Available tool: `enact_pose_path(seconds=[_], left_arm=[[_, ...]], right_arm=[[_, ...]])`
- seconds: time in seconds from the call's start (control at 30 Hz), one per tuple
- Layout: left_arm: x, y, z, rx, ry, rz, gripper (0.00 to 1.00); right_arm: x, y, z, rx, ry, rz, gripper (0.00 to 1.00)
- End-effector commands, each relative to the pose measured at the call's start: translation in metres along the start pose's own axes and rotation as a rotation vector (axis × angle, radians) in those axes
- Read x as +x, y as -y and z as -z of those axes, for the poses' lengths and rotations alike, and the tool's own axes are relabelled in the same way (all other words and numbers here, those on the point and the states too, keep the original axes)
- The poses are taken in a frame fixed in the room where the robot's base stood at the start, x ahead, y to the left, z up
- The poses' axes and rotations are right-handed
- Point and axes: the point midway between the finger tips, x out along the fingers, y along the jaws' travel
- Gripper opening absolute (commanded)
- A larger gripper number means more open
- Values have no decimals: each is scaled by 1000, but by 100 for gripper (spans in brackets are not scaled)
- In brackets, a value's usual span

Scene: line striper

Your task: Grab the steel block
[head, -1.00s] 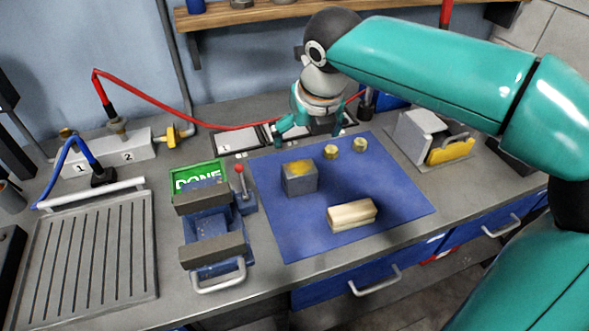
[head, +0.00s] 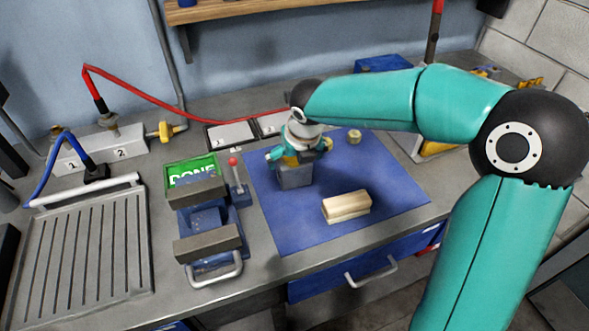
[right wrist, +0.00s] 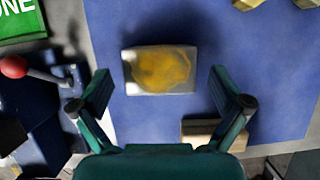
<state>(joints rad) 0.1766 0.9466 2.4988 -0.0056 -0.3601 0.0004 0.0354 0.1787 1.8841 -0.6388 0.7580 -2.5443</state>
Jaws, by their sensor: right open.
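The steel block (head: 295,178) is a grey cube on the blue mat (head: 395,185). My right gripper (head: 298,160) is over it in the head view and hides its top. In the right wrist view the steel block (right wrist: 160,70) shows a yellow-smeared top face. The open fingers of my right gripper (right wrist: 160,95) stand to its left and right, apart from it, with nothing held. The height left between the fingertips and the block is hard to tell. My left gripper is not in view.
A pale wooden block (head: 346,206) lies on the mat in front of the steel block. A brass piece (head: 354,136) lies behind. A vise (head: 208,225) with a red-knobbed lever (head: 236,175) and a green DONE sign (head: 192,171) stand left of the mat.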

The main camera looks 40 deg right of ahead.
Motion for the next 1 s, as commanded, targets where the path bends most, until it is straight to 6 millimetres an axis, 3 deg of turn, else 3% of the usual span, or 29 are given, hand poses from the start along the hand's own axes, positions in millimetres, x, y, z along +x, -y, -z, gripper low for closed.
enact_pose_path(seconds=[0.13,0.4,0.9,1.0], left_arm=[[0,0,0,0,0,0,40],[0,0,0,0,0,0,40],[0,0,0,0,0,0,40],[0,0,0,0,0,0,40]], right_arm=[[16,0,0,0,0,0,100],[18,0,0,0,2,0,98],[17,0,0,0,2,-1,15],[16,0,-2,1,5,-2,15]])
